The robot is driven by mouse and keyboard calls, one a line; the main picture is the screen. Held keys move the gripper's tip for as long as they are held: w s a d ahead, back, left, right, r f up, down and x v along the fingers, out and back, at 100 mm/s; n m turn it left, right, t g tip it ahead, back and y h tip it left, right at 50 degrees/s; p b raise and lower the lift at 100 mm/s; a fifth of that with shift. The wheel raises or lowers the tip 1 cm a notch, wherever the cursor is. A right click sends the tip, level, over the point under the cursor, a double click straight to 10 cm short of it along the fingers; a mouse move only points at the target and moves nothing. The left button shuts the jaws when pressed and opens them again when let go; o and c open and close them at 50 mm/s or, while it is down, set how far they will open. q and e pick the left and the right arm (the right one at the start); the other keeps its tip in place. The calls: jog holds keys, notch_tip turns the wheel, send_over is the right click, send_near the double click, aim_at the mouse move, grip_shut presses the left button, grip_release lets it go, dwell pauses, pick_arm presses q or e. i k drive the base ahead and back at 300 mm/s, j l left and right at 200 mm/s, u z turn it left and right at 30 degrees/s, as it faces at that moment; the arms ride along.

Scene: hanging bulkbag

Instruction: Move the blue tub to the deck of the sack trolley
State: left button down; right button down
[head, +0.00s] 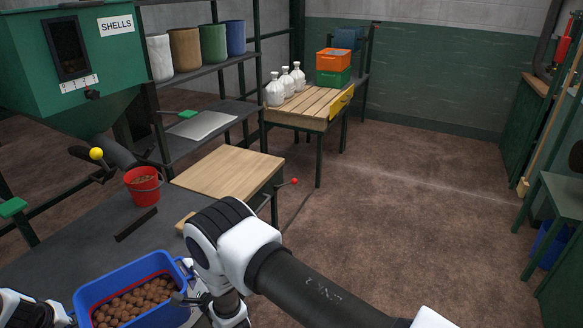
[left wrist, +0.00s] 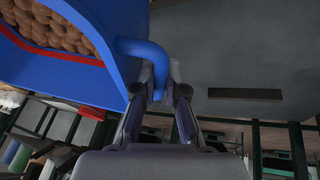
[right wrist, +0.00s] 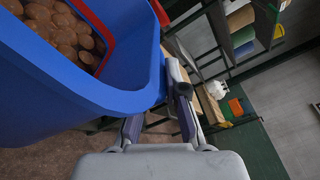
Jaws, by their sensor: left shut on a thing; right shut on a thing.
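The blue tub (head: 168,316) is at the bottom left of the head view, filled with brown round shells and with a red line inside its wall. My right gripper (head: 186,297) is at the tub's right end; in the right wrist view its fingers (right wrist: 177,88) are shut at the tub's edge (right wrist: 70,95). My left gripper is shut on the tub's blue handle (left wrist: 152,52) in the left wrist view, fingers (left wrist: 163,90) around it. I cannot tell whether the tub rests on the bench or hangs just above it. I cannot make out the sack trolley.
A green hopper (head: 80,60) stands at left. A slatted table (head: 310,105) with white jugs and crates stands behind. The brown floor (head: 420,210) at right is clear.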

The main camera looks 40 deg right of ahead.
aim_at(230, 169)
jog(key=z, duration=1.75)
jog(key=i+j+z, duration=0.1)
jog(key=i, duration=0.45)
jog(key=i+j+z, duration=0.15)
jog(key=i+j, duration=0.2)
jog(key=i, duration=0.15)
jog(key=i+j+z, duration=0.1)
jog(key=i+j, duration=0.2)
jog(key=i, duration=1.85)
jog(key=i+u, duration=0.1)
jog(key=u, duration=0.3)
jog(key=i+u, duration=0.1)
jog(key=u, duration=0.3)
jog(key=i+u, duration=0.1)
jog(key=u, duration=0.25)
jog(key=i+l+u, duration=0.1)
jog(key=u, duration=1.6)
